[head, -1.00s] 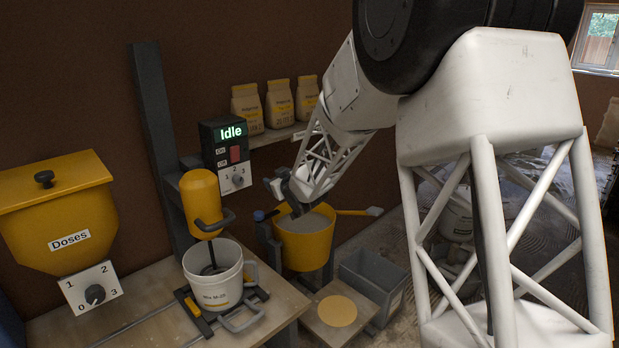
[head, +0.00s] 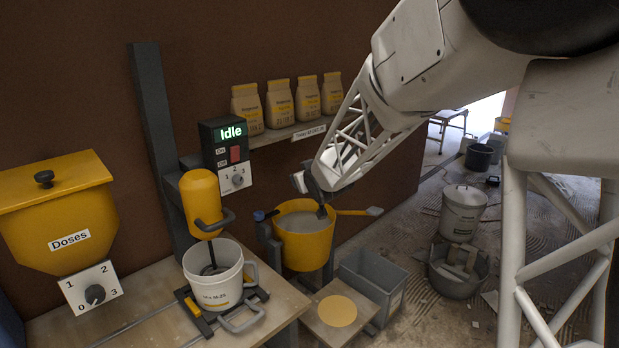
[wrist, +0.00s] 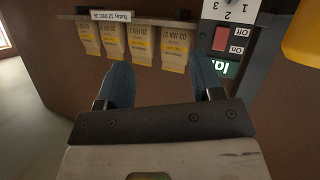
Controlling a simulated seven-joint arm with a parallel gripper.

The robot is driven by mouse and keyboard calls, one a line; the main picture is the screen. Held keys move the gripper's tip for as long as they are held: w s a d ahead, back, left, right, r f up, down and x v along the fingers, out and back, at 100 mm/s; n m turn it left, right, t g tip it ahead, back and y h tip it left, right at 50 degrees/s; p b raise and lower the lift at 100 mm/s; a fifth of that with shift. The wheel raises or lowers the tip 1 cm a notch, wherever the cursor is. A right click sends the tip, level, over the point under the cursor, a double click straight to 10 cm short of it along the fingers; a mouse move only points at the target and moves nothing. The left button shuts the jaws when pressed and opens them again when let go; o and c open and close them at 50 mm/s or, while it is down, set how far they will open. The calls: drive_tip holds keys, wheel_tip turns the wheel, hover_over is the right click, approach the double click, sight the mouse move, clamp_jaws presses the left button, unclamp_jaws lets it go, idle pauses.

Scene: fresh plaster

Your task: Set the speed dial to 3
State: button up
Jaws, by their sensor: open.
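The speed dial (head: 238,180) is a small round knob on the white 1-2-3 plate below the green "Idle" display (head: 231,132) and the red On/Off switch (head: 236,154). Its pointer is too small to read surely. In the wrist view the panel is upside down at the upper right; its red switch (wrist: 222,39) and the plate's figures (wrist: 236,8) show, but the knob is cut off. My gripper (head: 314,192) is open and empty, above the yellow bucket and right of the panel, apart from it. Its blue fingers (wrist: 162,82) are spread in the wrist view.
A yellow mixer (head: 202,200) hangs over a white bucket (head: 212,287) left of my gripper. The yellow bucket (head: 304,248) stands below. Several bags (head: 279,104) stand on a wall shelf. A Doses hopper (head: 52,215) with its own dial (head: 95,294) is far left.

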drive_tip(key=shift+s+d+r, duration=0.25)
drive_tip(key=shift+s+d, duration=0.3)
drive_tip(key=shift+d, duration=0.1)
drive_tip(key=shift+a, duration=0.1)
drive_tip(key=n+y, duration=0.7)
drive_tip(key=y, duration=0.1)
approach(240, 181)
drive_tip(key=shift+x, duration=0.9)
drive_tip(key=shift+f, duration=0.1)
drive_tip(key=shift+w, duration=0.15)
drive_tip(key=shift+x, duration=3.8)
